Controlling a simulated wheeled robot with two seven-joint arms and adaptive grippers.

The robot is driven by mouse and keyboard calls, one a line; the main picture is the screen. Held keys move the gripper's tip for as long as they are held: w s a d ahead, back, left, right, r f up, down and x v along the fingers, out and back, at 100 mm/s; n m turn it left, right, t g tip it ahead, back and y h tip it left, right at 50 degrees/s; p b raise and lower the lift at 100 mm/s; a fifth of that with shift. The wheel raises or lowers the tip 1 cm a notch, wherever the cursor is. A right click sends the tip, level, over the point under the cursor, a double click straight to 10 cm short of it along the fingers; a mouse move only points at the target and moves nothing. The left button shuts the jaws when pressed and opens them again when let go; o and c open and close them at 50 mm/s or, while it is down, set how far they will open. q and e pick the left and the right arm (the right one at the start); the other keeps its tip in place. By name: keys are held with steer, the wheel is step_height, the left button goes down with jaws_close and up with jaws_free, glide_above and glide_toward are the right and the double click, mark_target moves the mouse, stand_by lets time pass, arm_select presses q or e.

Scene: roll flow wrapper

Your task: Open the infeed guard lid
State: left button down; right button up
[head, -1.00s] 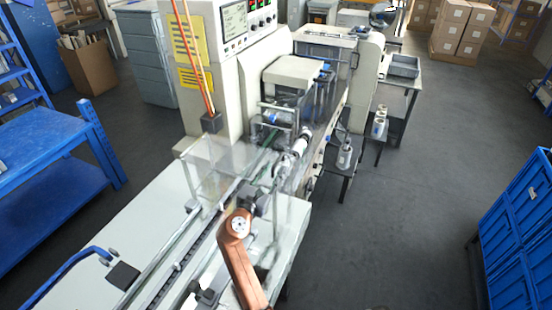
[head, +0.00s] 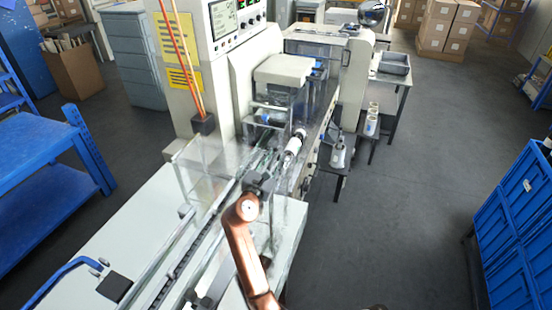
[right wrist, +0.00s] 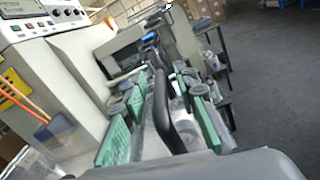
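The infeed guard (head: 196,172) is a clear box over the infeed track in the middle of the head view. Its lid is hard to tell apart from the clear walls. A dark curved bar, which looks like the lid handle (right wrist: 175,125), shows in the right wrist view. My right gripper (head: 262,182) is at the right side of the guard, at the end of my copper-coloured arm. In the right wrist view its green-padded fingers (right wrist: 160,92) stand apart with the dark bar between them. I cannot tell whether either finger touches it. My left gripper is not in view.
The wrapper's control cabinet (head: 225,60) rises behind and left of the guard. A white roller (head: 293,145) and the sealing housing (head: 283,70) lie just beyond. A blue bench (head: 40,150) stands left and blue bins (head: 515,220) right. Floor at right is clear.

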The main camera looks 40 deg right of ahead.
steer(key=shift+a, duration=0.1)
jaws_close()
steer(key=shift+w+r, duration=0.15)
stand_by(0.3)
